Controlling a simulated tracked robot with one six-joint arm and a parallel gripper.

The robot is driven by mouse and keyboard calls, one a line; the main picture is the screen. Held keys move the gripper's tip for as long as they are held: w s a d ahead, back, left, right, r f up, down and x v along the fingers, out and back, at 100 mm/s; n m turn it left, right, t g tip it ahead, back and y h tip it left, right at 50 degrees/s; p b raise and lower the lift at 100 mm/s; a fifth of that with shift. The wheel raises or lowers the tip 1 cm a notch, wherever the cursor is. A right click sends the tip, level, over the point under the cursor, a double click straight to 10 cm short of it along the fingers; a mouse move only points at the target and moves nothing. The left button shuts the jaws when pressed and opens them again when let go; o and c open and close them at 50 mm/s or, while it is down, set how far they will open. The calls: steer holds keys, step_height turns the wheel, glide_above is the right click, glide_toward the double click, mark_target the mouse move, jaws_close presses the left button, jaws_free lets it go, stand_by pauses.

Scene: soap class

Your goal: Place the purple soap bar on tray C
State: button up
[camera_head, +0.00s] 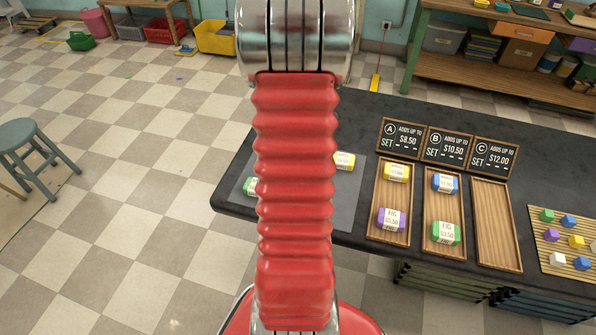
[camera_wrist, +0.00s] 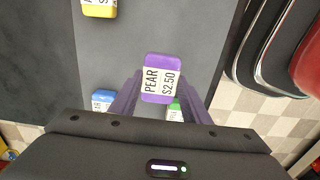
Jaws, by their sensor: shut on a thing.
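In the wrist view, my gripper (camera_wrist: 157,90) is shut on a purple soap bar (camera_wrist: 154,62) labelled PEAR $2.50. The bar sits between the two fingers, over a grey mat (camera_wrist: 195,40); I cannot tell how high. In the head view, my red arm hides the gripper and this bar. Tray C (camera_head: 497,225) is an empty wooden tray at the right of three, behind it a sign reading C, $12.00. Another purple bar (camera_head: 391,219), labelled FIG, lies in tray A (camera_head: 386,236).
Tray A also holds a yellow bar (camera_head: 396,173). Tray B (camera_head: 443,206) holds a blue bar (camera_head: 445,183) and a green bar (camera_head: 446,233). Near the gripper are yellow (camera_wrist: 99,10), blue (camera_wrist: 103,97) and green (camera_wrist: 174,108) bars. A slatted board (camera_head: 555,262) bears several coloured blocks.

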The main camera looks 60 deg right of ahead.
steer(key=shift+r, duration=1.65)
steer(key=shift+w+a, duration=0.1)
steer(key=shift+w, duration=0.25)
steer(key=w+a+r, duration=0.1)
steer(key=w+a, duration=0.5)
steer(key=w, duration=0.5)
steer(key=w+a, duration=0.7)
steer(key=w, duration=0.3)
steer(key=w+a+m, duration=0.1)
steer(key=w+a, duration=0.5)
steer(key=a, duration=0.6)
steer(key=w+a+r, duration=0.1)
steer(key=w+a, duration=0.6)
steer(key=a, duration=0.4)
steer(key=shift+a+r+m, duration=0.25)
steer(key=shift+a+m, duration=0.1)
steer(key=shift+m, duration=0.05)
